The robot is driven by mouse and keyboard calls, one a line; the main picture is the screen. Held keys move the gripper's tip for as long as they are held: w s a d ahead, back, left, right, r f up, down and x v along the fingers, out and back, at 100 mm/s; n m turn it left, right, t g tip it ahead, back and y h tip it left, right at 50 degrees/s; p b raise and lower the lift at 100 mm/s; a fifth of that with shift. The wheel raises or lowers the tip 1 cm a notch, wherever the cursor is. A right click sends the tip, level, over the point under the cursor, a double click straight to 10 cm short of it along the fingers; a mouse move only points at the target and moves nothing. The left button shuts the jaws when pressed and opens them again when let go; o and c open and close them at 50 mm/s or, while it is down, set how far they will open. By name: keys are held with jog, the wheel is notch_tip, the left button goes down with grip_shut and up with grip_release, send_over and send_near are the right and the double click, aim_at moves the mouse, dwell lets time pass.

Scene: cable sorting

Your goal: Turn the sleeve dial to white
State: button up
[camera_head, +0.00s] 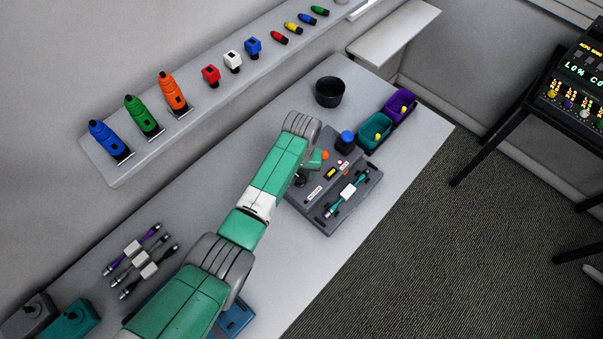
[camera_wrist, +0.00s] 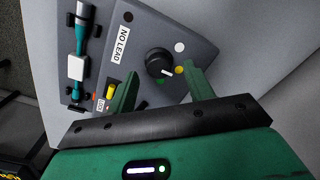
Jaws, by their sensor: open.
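The sleeve dial (camera_wrist: 159,63) is a round black knob with a white pointer mark on the grey panel in the wrist view. The mark points to the lower right, roughly toward a yellow dot (camera_wrist: 180,70). A white dot (camera_wrist: 180,47) lies up and right of the knob, and a green dot (camera_wrist: 160,81) lies below it. My gripper (camera_wrist: 161,75) is open, with one green finger on each side near the knob. I cannot tell whether a finger touches it. In the head view my arm hides much of the dial area.
The panel (camera_head: 316,217) holds a teal-ended cable (camera_head: 348,190) in its cradle and a "NO LEAD" label (camera_wrist: 121,45). A blue-topped black item (camera_head: 345,141), a black bowl (camera_head: 329,91), a teal bin (camera_head: 375,133) and a purple bin (camera_head: 401,104) stand nearby.

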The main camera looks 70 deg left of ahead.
aim_at(300, 179)
jog(key=shift+a+f, duration=0.1)
jog(key=shift+f, duration=1)
jog(key=shift+w, duration=0.1)
jog(key=c, duration=1)
jog(key=shift+o, duration=0.2)
jog(key=n, duration=0.6)
jog(key=shift+p, duration=0.3)
jog(key=n, duration=0.5)
jog(key=shift+n, duration=0.4)
